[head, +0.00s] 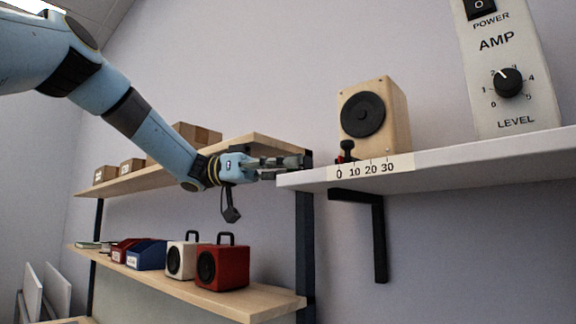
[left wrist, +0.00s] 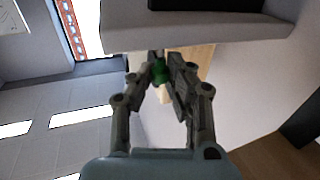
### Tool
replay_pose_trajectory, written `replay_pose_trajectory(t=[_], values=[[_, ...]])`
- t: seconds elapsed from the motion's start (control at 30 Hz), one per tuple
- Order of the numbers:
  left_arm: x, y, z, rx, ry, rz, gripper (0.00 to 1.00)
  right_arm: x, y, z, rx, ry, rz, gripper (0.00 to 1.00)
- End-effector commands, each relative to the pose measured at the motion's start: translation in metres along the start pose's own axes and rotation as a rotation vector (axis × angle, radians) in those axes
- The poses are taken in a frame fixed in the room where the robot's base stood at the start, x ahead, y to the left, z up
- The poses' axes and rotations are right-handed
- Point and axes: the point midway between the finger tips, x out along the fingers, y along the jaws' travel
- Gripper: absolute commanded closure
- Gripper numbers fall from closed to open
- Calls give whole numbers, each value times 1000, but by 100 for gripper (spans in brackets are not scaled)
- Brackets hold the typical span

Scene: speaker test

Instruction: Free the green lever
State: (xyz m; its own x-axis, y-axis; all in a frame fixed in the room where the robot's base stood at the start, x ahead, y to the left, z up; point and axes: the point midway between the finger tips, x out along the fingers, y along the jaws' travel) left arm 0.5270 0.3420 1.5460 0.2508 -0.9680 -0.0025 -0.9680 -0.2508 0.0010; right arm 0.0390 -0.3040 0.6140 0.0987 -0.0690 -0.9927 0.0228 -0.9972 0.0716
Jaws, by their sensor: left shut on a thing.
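The green lever (left wrist: 159,71) shows in the left wrist view, between my finger pads and in front of a pale wooden surface. In the head view I cannot make it out. My left gripper (left wrist: 164,66) is shut on the green lever. In the head view my left gripper (head: 301,162) reaches in from the left, at the left end of the white shelf (head: 445,160). My right gripper is in neither view.
A wooden speaker (head: 398,112) stands on the white shelf, with a red-knobbed black piece (head: 347,149) by the scale's 0. An amp panel (head: 512,70) is at right. Wooden shelves (head: 240,301) at left hold a red speaker (head: 232,267), a white speaker (head: 188,260) and boxes.

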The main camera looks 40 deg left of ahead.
Motion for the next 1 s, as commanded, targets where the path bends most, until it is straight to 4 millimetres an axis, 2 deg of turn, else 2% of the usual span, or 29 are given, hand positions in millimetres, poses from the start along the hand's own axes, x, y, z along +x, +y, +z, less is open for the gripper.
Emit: replay_pose_trajectory(t=[0.1,0.13,0.3,0.57,0.67,0.77,1.0], values=[[-1,-1,-2,1,4,-4,100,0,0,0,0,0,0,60],[-1,-1,-2,1,4,-4,83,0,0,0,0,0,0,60],[-1,0,-1,1,3,-3,60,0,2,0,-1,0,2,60],[-1,0,-1,1,2,-3,60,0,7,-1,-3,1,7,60],[-7,-1,-1,2,2,-4,60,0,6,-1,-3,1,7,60],[-23,-1,-1,3,4,-6,60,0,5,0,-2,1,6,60],[-77,-1,0,2,2,-7,60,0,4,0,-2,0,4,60]])
